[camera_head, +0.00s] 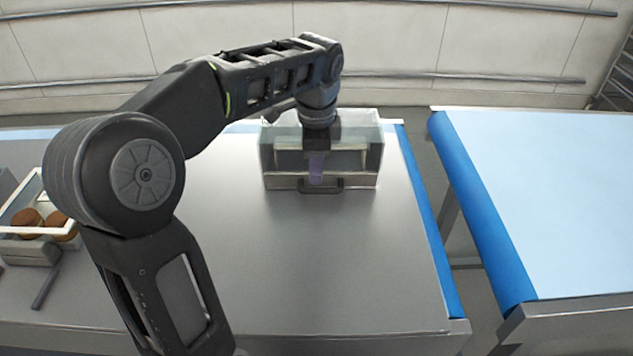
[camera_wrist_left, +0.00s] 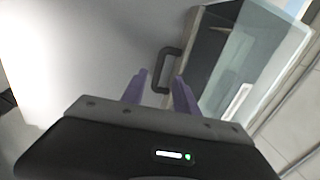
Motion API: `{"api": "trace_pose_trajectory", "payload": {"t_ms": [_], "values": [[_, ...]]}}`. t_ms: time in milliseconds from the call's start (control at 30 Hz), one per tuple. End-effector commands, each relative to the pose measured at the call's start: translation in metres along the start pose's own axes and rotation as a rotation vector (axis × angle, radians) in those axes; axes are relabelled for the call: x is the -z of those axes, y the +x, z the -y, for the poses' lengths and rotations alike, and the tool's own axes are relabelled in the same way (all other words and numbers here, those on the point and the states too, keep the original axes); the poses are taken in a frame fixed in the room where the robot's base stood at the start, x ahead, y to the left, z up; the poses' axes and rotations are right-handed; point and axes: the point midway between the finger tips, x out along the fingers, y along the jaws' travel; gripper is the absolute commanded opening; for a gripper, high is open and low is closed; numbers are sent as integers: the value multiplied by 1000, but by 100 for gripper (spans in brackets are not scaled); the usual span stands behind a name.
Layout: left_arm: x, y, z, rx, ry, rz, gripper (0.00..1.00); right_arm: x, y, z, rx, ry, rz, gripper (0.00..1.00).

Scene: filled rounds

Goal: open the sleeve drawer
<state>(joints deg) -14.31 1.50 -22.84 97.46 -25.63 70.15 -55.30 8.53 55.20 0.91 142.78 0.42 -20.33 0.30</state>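The sleeve drawer's clear box (camera_head: 368,152) stands at the back of the grey table. Its low front panel (camera_head: 356,182) looks flush with the box, and a dark bar handle (camera_head: 334,187) sticks out of it. The handle (camera_wrist_left: 166,63) also shows in the left wrist view, ahead of the fingertips. My left gripper (camera_head: 316,178) points down at the drawer front, just by the handle. Its purple fingers (camera_wrist_left: 162,80) are apart, with the near end of the handle seen between their tips. Whether they touch it I cannot tell. My right gripper is out of view.
At the left, a white-rimmed tray (camera_head: 22,232) holds brown round pieces (camera_head: 28,220), partly hidden by my arm. A dark bar (camera_head: 46,288) lies in front of it. The table (camera_head: 330,270) before the drawer is clear. A blue-edged conveyor (camera_head: 545,200) stands at the right, across a gap.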

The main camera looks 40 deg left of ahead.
Motion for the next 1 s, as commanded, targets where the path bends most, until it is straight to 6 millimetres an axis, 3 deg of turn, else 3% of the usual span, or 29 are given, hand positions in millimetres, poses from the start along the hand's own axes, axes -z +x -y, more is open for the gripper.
{"api": "trace_pose_trajectory", "payload": {"t_ms": [433,800,1000], "values": [[0,61,0,-2,1,1,36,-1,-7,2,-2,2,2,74],[0,68,0,0,0,-1,35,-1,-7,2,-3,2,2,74],[0,68,0,0,0,-1,19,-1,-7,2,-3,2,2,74]]}}
